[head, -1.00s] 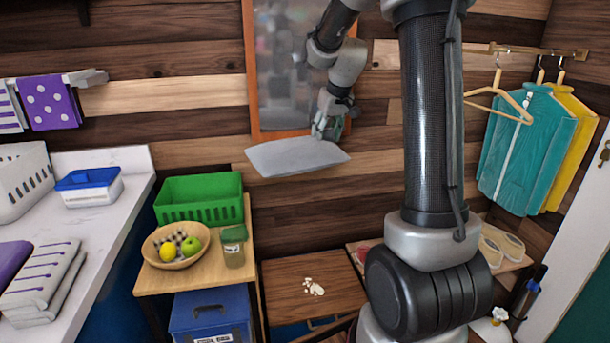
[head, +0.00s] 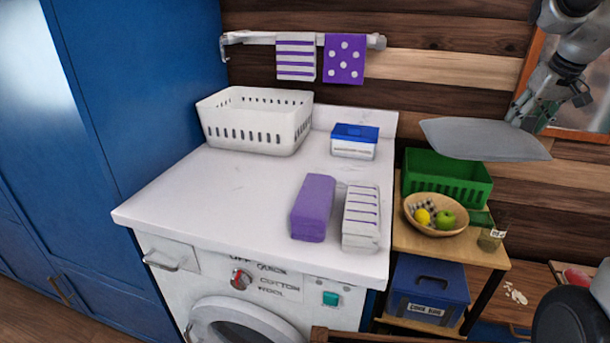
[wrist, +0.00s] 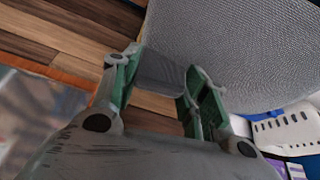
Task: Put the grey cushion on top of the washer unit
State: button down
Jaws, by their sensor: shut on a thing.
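The grey cushion (head: 485,138) is held in the air at the right of the head view, above the green basket. My gripper (head: 530,115) is shut on its right end. In the wrist view the cushion (wrist: 235,50) stretches away from my gripper (wrist: 165,75), with a grey edge piece between the two green-padded fingers. The washer unit (head: 230,200) stands in the middle of the head view, with a white top and a round door below. The cushion is to the right of the washer unit and apart from it.
On the washer top are a white basket (head: 257,122), a blue-lidded box (head: 354,141), a purple folded towel (head: 313,205) and a striped towel stack (head: 361,215). The top's front left is clear. A green basket (head: 445,178) and fruit bowl (head: 434,214) sit on the side shelf.

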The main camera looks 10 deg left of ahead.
aim_at(243, 185)
jog(key=j, duration=0.6)
jog(key=j+z, duration=0.1)
jog(key=j, duration=0.55)
jog(key=k+j+z, duration=0.1)
jog(key=j, duration=1.1)
jog(key=k+j+z, duration=0.1)
jog(key=j, duration=0.5)
jog(key=k+j, duration=0.1)
jog(key=j, duration=0.5)
jog(key=z, duration=0.05)
